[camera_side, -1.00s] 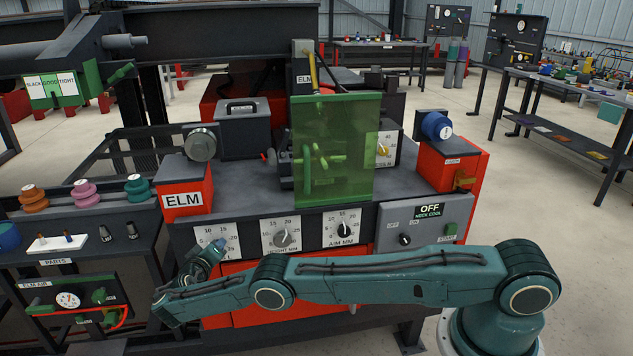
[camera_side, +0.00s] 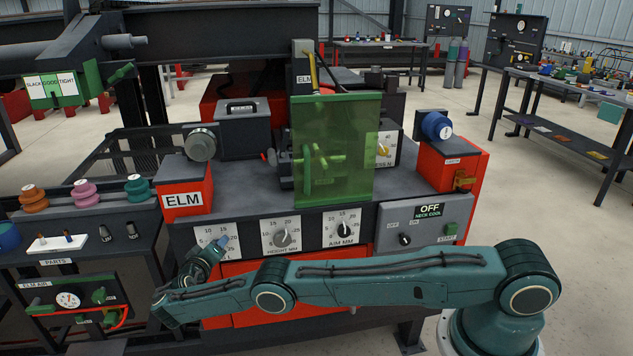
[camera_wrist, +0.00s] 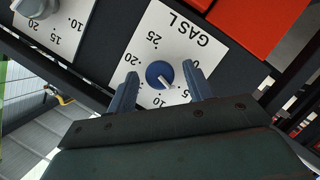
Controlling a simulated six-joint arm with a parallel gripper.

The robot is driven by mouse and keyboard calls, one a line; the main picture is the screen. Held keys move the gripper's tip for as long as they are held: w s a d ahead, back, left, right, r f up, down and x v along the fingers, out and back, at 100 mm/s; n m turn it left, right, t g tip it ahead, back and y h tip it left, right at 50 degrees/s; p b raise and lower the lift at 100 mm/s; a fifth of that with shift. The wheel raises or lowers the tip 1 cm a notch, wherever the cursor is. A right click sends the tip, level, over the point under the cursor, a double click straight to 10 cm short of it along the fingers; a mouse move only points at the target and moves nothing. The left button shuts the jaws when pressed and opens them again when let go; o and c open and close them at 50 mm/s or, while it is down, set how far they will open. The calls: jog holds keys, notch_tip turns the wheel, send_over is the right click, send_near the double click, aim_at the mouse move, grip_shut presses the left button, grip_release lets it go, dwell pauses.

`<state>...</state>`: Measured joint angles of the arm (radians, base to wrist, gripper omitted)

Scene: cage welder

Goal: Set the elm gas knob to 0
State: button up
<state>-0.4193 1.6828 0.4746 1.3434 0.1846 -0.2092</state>
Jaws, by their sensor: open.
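The elm gas dial is a white plate (camera_wrist: 195,22) marked "GAS L", which appears turned in the wrist view. Its round blue knob (camera_wrist: 159,71) has a white pointer directed to the lower right, between the 5 and 10 marks. My gripper (camera_wrist: 160,69) is open, with one blue-grey finger on each side of the knob and gaps visible between. Whether the fingertips reach past the knob's face is hard to tell. In the side view, my gripper (camera_side: 218,246) is in front of the gas plate (camera_side: 203,233) and hides much of it.
The height dial (camera_side: 282,238) and aim dial (camera_side: 343,229) are to the right on the same red and grey bench. The red ELM box (camera_side: 185,202) stands above the gas dial. A parts shelf (camera_side: 85,247) is to the left.

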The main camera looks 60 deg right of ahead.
jog(key=shift+s+a, duration=0.1)
jog(key=shift+a, duration=0.05)
jog(key=v, duration=0.7)
jog(key=shift+a+r, duration=0.15)
jog(key=shift+r, duration=0.05)
dwell(0.4)
jog(key=s+a+r+m+t+y, duration=0.1)
jog(key=s+r+m+t+y, duration=0.2)
jog(key=s+m, duration=0.4)
jog(key=shift+s+m+t+y, duration=0.2)
jog(key=shift+m+t+y, duration=0.1)
jog(key=shift+m+y, duration=0.4)
jog(key=x, duration=1.3)
jog(key=shift+w+f, duration=0.15)
jog(key=shift+w, duration=0.15)
jog(key=shift+d, duration=0.1)
